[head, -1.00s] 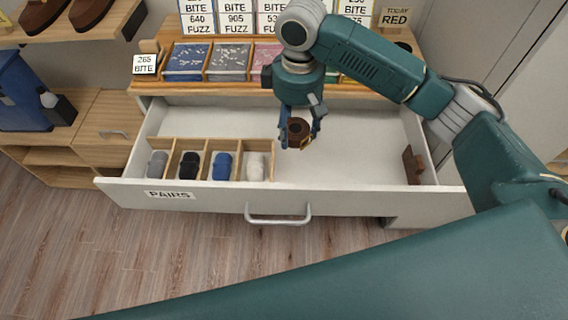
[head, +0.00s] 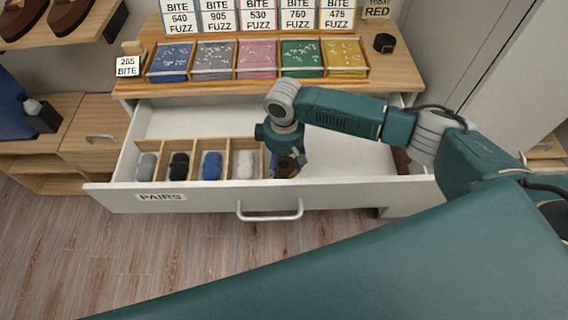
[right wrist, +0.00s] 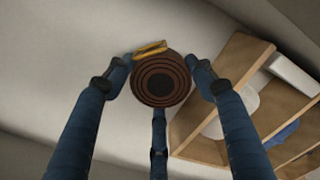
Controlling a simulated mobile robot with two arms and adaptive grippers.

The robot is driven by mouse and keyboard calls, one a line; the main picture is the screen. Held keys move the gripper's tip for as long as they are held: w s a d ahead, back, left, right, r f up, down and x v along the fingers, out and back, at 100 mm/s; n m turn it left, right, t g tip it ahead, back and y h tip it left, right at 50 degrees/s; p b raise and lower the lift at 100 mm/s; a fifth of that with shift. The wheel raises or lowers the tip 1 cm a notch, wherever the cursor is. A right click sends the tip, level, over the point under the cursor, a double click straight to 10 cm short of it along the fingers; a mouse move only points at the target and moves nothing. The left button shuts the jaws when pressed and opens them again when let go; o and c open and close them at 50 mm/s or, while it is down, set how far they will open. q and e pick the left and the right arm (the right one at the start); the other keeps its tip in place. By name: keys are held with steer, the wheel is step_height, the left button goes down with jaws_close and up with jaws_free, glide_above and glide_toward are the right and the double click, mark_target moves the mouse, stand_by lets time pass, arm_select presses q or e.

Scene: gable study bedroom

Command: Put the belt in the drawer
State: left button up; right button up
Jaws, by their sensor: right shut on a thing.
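The belt (head: 289,170) is a brown roll with a gold buckle; the right wrist view shows its coiled end (right wrist: 160,82) between my fingers. My right gripper (head: 286,163) is shut on it, over the open part of the drawer, just right of the divided section. The white drawer (head: 210,198) is pulled out, with a bar handle on its front. In the right wrist view the pale drawer floor (right wrist: 60,60) lies behind the belt; I cannot tell whether the belt touches it. My left gripper is not in view.
A wooden divider (head: 226,160) in the drawer's left part holds several rolled socks. A brown piece (head: 401,160) stands at the drawer's right end, partly behind my arm.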

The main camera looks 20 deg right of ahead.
mark_target(284, 164)
steer(key=shift+f, duration=0.2)
steer(key=o, duration=1.2)
steer(key=shift+f, duration=0.1)
steer(key=shift+o, duration=0.2)
step_height(284, 164, up, 12)
steer(key=shift+r+b, duration=0.2)
steer(key=shift+b, duration=0.1)
